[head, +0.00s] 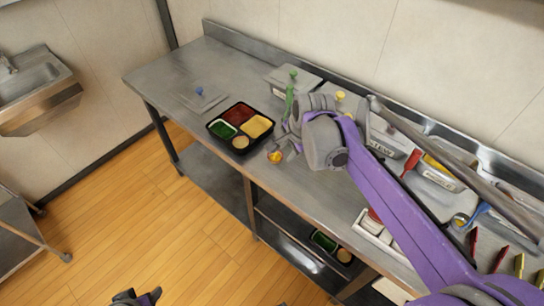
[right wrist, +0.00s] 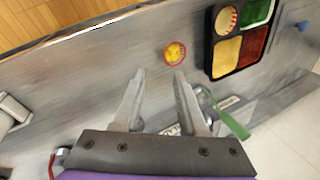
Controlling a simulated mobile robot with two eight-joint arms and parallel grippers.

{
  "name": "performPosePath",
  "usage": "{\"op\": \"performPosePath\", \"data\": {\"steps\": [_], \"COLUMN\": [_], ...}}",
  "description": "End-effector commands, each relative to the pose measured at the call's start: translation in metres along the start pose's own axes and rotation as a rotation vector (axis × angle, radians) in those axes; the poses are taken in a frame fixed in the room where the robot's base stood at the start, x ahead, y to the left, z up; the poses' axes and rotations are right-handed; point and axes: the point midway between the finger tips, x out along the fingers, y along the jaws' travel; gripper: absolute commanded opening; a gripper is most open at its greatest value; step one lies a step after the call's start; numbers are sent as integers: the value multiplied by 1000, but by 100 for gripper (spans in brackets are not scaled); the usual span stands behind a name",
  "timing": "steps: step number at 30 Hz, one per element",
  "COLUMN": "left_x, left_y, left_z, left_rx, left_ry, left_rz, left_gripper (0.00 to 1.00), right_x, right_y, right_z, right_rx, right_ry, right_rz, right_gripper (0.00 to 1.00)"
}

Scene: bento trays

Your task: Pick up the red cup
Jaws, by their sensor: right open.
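A small red cup (head: 274,156) with yellow-orange contents stands on the steel counter, near its front edge. It also shows in the right wrist view (right wrist: 175,53), upright, just beyond my fingertips and nearer the right finger. My right gripper (head: 287,146) is over the counter beside the cup. In the right wrist view its two fingers (right wrist: 160,75) are apart with nothing between them. My left gripper (head: 137,297) shows only partly at the bottom edge of the head view, and its jaws are unclear.
A black bento tray (head: 211,131) with green, red and yellow food and a small round cup is close to the red cup. A green-handled utensil (right wrist: 230,122) lies near my right finger. Steel food containers (head: 290,77) line the back. The counter's left end is mostly clear.

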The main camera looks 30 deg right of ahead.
Motion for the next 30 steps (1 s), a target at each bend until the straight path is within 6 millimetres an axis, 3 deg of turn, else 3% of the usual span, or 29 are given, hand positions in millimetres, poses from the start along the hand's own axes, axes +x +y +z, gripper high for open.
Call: {"op": "performPosePath", "data": {"steps": [12,17,24,30], "left_x": [6,6,8,9], "left_y": [0,0,0,0], "left_z": [4,4,6,6], "left_rx": [0,0,0,0], "left_ry": [-2,-3,-4,-4], "left_rz": [0,0,0,0], "left_gripper": [58,58,58,58], "right_x": [52,63,98,110], "right_y": [-6,-6,-8,-8], "right_z": [-6,-6,-8,-8], "right_rx": [59,58,58,58], "right_ry": [-1,-1,-1,-1], "right_rz": [2,2,2,2], "right_gripper": [41,41,41,41]}}
